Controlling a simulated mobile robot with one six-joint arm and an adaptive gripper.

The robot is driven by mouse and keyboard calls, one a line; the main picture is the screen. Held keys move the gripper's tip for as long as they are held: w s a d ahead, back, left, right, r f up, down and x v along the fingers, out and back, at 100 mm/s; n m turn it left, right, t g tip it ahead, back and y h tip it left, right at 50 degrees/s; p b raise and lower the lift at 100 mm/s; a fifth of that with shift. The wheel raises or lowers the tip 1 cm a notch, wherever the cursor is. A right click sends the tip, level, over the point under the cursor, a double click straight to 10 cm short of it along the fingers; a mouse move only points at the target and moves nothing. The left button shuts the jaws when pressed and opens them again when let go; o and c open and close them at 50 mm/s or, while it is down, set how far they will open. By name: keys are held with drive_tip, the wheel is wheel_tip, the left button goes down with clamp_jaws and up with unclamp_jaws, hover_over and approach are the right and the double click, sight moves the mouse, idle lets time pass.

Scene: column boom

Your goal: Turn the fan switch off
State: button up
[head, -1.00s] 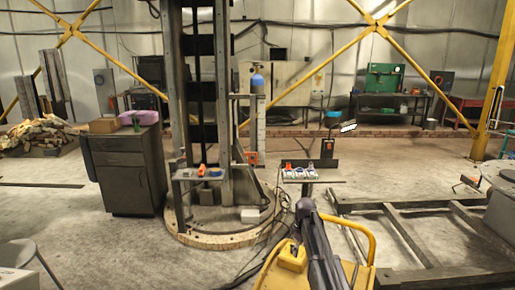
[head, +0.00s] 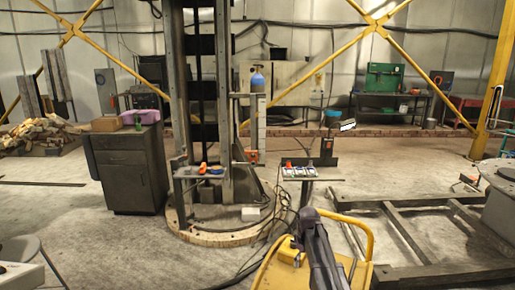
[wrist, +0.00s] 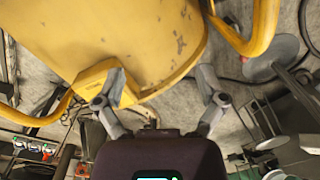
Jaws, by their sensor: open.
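A switch row (wrist: 35,148) with red and green parts also shows at the lower left of the wrist view. My gripper (wrist: 160,75) is open and empty, its fingers spread before my yellow body, apart from the switches.
The tall column (head: 208,110) stands on a round base, with an orange-topped shelf (head: 200,172) on it. A dark cabinet (head: 130,172) is to the left. A dark beam frame (head: 420,235) lies on the floor at right. Cables run over the floor between the column and me.

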drive_tip(key=s+f+m+b, duration=0.1)
drive_tip(key=s+m, duration=0.7)
drive_tip(key=s, duration=1.3)
drive_tip(key=shift+s+f, duration=0.25)
drive_tip(key=shift+s, duration=0.1)
